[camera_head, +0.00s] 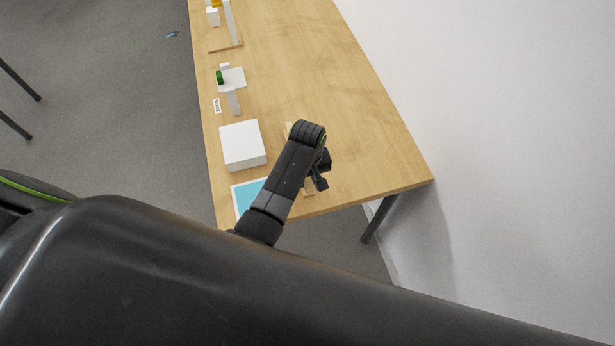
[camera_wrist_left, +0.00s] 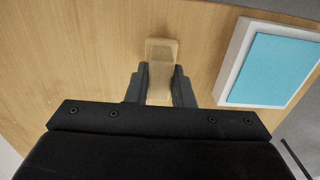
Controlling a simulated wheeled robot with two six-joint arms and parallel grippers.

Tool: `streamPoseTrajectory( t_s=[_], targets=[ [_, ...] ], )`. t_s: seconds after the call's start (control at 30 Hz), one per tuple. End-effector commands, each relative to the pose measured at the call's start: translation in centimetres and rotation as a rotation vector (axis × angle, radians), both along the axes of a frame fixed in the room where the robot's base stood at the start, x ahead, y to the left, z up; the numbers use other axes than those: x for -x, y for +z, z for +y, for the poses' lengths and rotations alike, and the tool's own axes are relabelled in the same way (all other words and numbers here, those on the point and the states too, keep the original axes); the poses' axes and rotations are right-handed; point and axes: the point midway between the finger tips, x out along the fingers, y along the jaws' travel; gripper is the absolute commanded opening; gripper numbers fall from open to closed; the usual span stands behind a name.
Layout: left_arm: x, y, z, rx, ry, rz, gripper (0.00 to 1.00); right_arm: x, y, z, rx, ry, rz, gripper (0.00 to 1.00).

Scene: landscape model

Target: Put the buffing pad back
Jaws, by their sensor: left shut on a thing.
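My left gripper (camera_head: 316,178) is over the near end of the wooden table, pointing down. In the left wrist view, its fingers (camera_wrist_left: 160,86) are shut on a pale tan piece (camera_wrist_left: 162,50), which looks like the buffing pad. The piece has a wider far end and a narrower part between the fingers. A bit of tan (camera_head: 309,188) shows beside the gripper in the head view. Whether the piece touches the table is unclear. My right gripper is out of view.
A white-rimmed light-blue panel (camera_head: 245,194) lies at the table's near left corner, also in the wrist view (camera_wrist_left: 272,68). A white box (camera_head: 242,146) stands behind it. A green item (camera_head: 220,77) and a white stand (camera_head: 232,24) are farther back. The table's right side is clear.

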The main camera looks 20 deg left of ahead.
Motion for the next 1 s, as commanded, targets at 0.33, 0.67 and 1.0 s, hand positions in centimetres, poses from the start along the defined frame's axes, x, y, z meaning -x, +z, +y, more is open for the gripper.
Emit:
streamPoseTrajectory(
  t_s=[0.33,0.67,1.0],
  targets=[
    [-0.03,-0.39,0.01,-0.001,0.0,-0.001,0.0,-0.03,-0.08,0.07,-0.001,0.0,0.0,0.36],
    [-0.02,-0.43,0.0,0.0,0.0,0.0,0.46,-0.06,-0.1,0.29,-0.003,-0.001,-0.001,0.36],
    [-0.06,0.31,0.04,0.0,-0.001,0.0,0.46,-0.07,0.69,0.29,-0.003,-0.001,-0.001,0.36]
  ],
)
